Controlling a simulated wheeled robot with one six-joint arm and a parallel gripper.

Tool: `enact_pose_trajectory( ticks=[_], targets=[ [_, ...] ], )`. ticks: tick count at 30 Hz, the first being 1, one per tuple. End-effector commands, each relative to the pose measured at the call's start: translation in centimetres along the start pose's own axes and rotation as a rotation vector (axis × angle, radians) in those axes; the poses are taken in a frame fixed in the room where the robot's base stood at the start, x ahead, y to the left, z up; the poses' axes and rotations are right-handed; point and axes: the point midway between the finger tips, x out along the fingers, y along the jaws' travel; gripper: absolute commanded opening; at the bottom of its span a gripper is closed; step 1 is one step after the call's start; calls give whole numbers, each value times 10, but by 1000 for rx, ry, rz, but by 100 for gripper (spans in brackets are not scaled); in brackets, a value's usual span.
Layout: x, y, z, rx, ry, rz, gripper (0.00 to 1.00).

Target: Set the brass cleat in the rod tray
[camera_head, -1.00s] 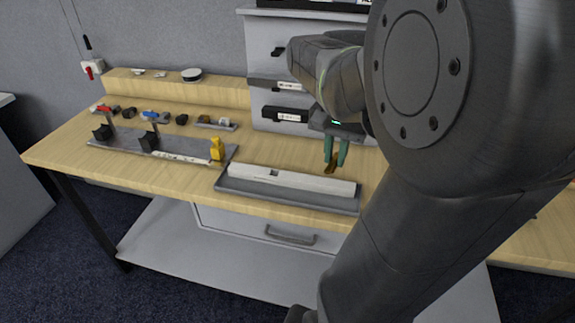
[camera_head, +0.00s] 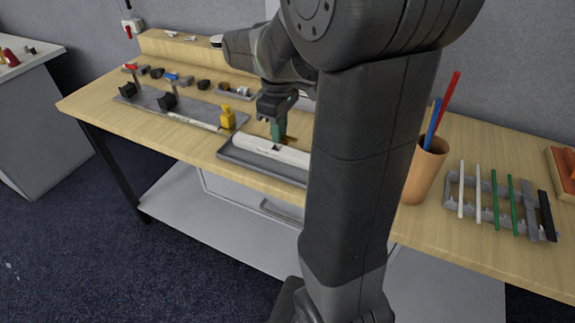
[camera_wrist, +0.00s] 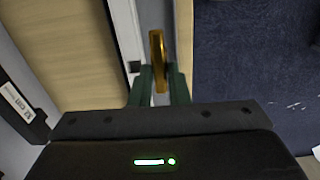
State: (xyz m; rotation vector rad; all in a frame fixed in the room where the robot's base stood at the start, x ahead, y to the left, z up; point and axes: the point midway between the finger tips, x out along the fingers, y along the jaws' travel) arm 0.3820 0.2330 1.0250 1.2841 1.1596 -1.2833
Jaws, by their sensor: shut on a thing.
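The brass cleat (camera_wrist: 157,58) is an upright golden piece between my green fingertips in the wrist view. In the head view only a small bit of the cleat (camera_head: 291,140) shows beside the fingers. My gripper (camera_head: 279,132) is shut on it, close above the white bar in a long grey tray; contact cannot be told. The rod tray (camera_head: 451,190) appears to be the grey rack at the right of the table, holding white and green rods and darker pieces. It is well to the right of my gripper, beyond my arm.
A terracotta cup (camera_head: 424,172) with pencils stands left of the rack. The long grey tray (camera_head: 235,153) lies below my gripper, partly hidden by my arm. A yellow piece (camera_head: 227,117) and a grey board with black blocks are at the left.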

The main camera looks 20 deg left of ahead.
Motion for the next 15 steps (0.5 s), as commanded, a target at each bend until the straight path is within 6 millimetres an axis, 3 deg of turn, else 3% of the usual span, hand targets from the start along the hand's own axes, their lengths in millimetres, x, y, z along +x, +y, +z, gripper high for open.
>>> enact_pose_trajectory(
  ticks=[9, 15],
  targets=[
    [52, -1, -1, -26, -4, -3, 0],
    [72, -1, -1, -25, -3, -2, 0]
  ],
)
